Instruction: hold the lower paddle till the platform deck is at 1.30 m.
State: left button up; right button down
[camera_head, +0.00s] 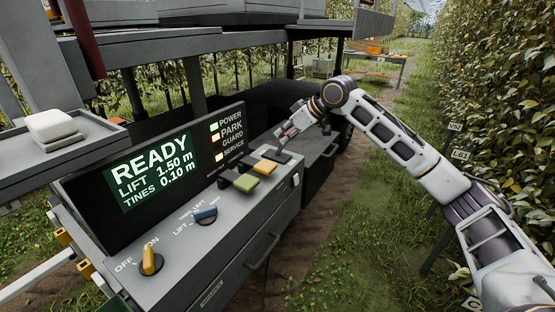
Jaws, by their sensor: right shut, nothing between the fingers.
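The control panel's display (152,169) reads READY, LIFT 1.50 m, TINES 0.10 m. On the sloped console (190,250) are a green paddle (246,183), a yellow paddle (265,167) and a dark paddle (283,157) in a row. I cannot read any label saying which one lowers. My right gripper (284,137) is shut and empty, just above the far end of the row by the dark paddle. I cannot tell whether it touches it. The platform deck (210,42) spans the top left. My left gripper is not in view.
Indicator lights (213,127) are beside the display. A white block (51,125) lies on a tray at left. Grass path and hedge (500,100) lie right.

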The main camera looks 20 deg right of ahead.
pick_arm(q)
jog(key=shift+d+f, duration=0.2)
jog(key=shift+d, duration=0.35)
pick_arm(e)
jog(key=shift+w+d+r, duration=0.1)
jog(key=shift+d+r, duration=0.2)
jog(key=shift+r, duration=0.05)
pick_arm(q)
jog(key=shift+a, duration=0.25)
pick_arm(e)
jog(key=shift+w+f, duration=0.1)
jog(key=p, duration=0.1)
send_near(261, 162)
jog(key=w+a, duration=0.2)
jog(key=shift+w+a+r, duration=0.15)
jog(key=shift+w+r, duration=0.15)
jog(key=shift+r, duration=0.1)
notch_tip(261, 162, down, 3)
jog(key=shift+r, duration=0.1)
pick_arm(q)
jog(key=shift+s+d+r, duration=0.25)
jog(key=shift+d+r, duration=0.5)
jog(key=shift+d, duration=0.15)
pick_arm(e)
jog(key=shift+f, duration=0.7)
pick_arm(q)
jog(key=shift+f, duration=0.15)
pick_arm(e)
jog(key=shift+f, duration=0.2)
